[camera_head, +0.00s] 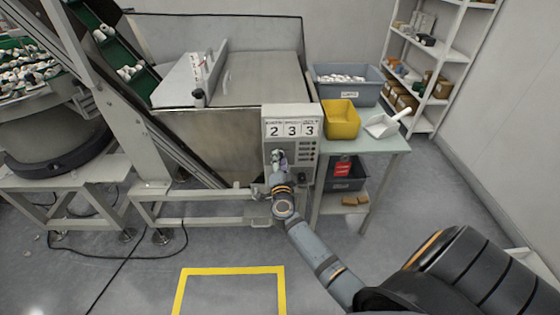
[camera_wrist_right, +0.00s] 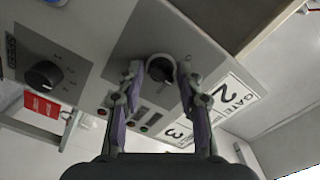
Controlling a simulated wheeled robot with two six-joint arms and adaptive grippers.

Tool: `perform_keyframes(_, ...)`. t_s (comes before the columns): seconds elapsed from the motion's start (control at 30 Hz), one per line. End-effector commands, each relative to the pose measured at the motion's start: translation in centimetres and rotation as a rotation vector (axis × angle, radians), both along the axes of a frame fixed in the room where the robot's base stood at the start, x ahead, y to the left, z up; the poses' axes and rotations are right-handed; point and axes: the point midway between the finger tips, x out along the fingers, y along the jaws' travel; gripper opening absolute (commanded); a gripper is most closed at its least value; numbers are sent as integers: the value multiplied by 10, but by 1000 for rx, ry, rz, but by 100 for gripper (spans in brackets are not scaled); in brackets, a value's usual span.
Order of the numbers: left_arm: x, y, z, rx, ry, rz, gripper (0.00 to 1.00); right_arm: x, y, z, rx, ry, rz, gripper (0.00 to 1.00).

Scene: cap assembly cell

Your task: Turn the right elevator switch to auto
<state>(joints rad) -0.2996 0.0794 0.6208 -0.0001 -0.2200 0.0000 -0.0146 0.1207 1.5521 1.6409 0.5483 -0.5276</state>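The control box (camera_head: 271,115) stands at the front of the large metal hopper and carries the number labels 2, 3, 3. In the right wrist view its panel shows a round black knob (camera_wrist_right: 160,68) on a dark plate. A second black knob (camera_wrist_right: 44,75) sits on another dark plate to the left. My right gripper (camera_head: 278,158) is at the front of the box. In the right wrist view, the gripper (camera_wrist_right: 159,75) is open, with one finger on each side of the first knob and small gaps showing. The knob's setting is too small to read. My left gripper is not in view.
A green side table (camera_head: 385,145) right of the box holds a yellow bin (camera_head: 341,119), a white scoop (camera_head: 383,126) and a grey bin (camera_head: 346,84). Small buttons (camera_wrist_right: 145,127) lie near the gripper's fingers. The floor in front, with a yellow outline (camera_head: 233,270), is clear.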

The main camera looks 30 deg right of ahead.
Motion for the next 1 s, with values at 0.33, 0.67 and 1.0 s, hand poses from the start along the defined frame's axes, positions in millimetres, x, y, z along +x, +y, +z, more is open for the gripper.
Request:
perform_keyframes(0.33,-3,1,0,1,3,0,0,0,0,1,0,-1,1,50)
perform_keyframes(0.67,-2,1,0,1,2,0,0,-51,32,-1,4,2,0,50)
perform_keyframes(1.0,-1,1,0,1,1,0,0,-100,61,0,1,0,-1,50)
